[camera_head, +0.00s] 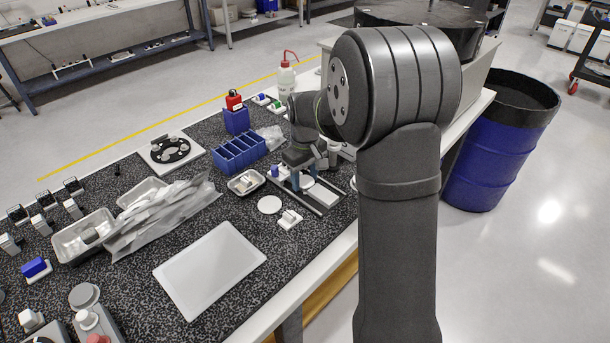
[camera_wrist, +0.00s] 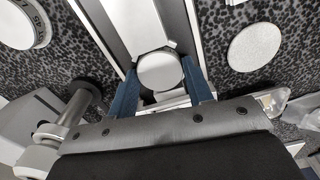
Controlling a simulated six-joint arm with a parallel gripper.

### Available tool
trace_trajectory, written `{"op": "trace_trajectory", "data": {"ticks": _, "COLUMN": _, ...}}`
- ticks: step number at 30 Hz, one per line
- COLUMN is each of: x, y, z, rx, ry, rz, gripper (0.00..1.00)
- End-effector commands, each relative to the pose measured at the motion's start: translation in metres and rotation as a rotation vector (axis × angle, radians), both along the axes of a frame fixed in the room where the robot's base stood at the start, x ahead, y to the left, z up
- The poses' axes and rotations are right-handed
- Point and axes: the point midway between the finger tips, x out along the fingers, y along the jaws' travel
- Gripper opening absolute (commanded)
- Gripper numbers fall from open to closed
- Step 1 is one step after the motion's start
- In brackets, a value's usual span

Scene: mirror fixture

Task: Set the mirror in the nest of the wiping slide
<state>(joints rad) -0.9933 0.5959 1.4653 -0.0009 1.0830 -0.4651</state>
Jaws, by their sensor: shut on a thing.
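My gripper (camera_head: 301,177) is low over the wiping slide (camera_head: 323,194), with its blue fingers pointing down. In the wrist view my gripper (camera_wrist: 160,75) has one blue finger on each side of a small round grey piece, which I take for the mirror (camera_wrist: 159,70), and is shut on it. The mirror lies over the pale rail of the slide (camera_wrist: 133,22). The nest is hidden under the mirror and fingers, and I cannot tell whether the mirror touches it.
A white disc (camera_head: 269,204) lies on the speckled mat beside the slide; it also shows in the wrist view (camera_wrist: 255,46). A blue bin (camera_head: 239,153) and a small metal tray (camera_head: 246,182) stand to the left. A large white sheet (camera_head: 210,270) lies in front.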

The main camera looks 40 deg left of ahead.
Motion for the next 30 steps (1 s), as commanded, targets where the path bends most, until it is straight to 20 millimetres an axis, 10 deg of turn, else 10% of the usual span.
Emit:
{"op": "trace_trajectory", "data": {"ticks": 6, "x": 0.0001, "y": 0.0001, "z": -0.0001, "rx": 0.001, "ry": 0.0, "rz": 0.0, "gripper": 0.22}}
{"op": "trace_trajectory", "data": {"ticks": 7, "x": 0.0, "y": 0.0001, "z": -0.0001, "rx": 0.001, "ry": 0.0, "rz": 0.0, "gripper": 0.48}}
{"op": "trace_trajectory", "data": {"ticks": 11, "x": 0.0001, "y": 0.0001, "z": 0.0, "rx": 0.001, "ry": 0.0, "rz": 0.0, "gripper": 0.72}}
{"op": "trace_trajectory", "data": {"ticks": 30, "x": 0.0002, "y": 0.0003, "z": 0.0027, "rx": 0.002, "ry": -0.001, "rz": 0.0, "gripper": 0.9}}
